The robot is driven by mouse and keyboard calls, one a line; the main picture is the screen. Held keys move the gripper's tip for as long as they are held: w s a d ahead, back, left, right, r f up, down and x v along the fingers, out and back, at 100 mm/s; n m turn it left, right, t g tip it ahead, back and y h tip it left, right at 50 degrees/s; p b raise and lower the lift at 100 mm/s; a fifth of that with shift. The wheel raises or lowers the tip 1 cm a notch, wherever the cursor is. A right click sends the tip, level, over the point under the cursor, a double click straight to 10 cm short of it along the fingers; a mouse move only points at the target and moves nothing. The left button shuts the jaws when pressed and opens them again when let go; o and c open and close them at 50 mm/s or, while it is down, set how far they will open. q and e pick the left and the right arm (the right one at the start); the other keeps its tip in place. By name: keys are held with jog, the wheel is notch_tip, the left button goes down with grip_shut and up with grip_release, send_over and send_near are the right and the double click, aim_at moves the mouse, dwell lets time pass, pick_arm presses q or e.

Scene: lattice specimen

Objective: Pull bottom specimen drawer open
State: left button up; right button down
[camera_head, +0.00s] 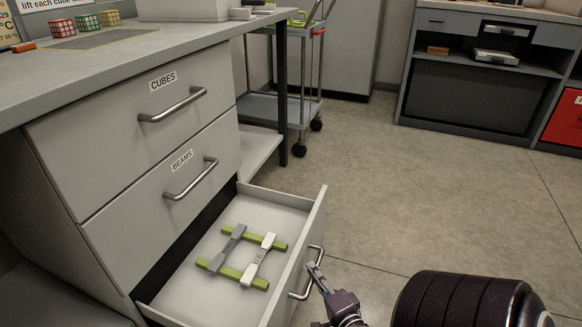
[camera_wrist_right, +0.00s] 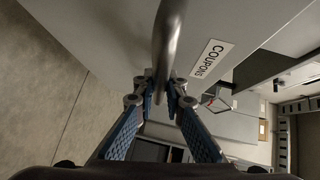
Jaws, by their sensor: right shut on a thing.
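The bottom drawer (camera_head: 292,262) stands well open in the head view, and its inside shows. In it, grey and white dog-bone specimens (camera_head: 259,262) lie across two green bars (camera_head: 238,275). Its bar handle (camera_head: 306,274) is on the front face. My right gripper (camera_head: 315,272) is at this handle. In the right wrist view the handle (camera_wrist_right: 167,40) runs down between the blue-padded fingers of my right gripper (camera_wrist_right: 163,90), which are shut on it. A label reading COUPONS (camera_wrist_right: 212,59) is on the drawer front beside it. My left gripper is not in view.
The drawers labelled CUBES (camera_head: 150,130) and BEAMS (camera_head: 170,195) above are shut. Cubes (camera_head: 88,23) stand on the counter top. A wheeled cart (camera_head: 285,105) stands behind the cabinet. The floor (camera_head: 420,190) to the right of the open drawer is clear.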

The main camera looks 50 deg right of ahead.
jog(key=s+d, duration=0.2)
jog(key=s, duration=0.3)
jog(key=shift+s, duration=0.35)
jog(key=shift+f, duration=0.1)
jog(key=c, duration=2)
grip_release()
jog(key=shift+d, duration=0.1)
jog(key=shift+o, duration=0.2)
jog(key=v, duration=1.2)
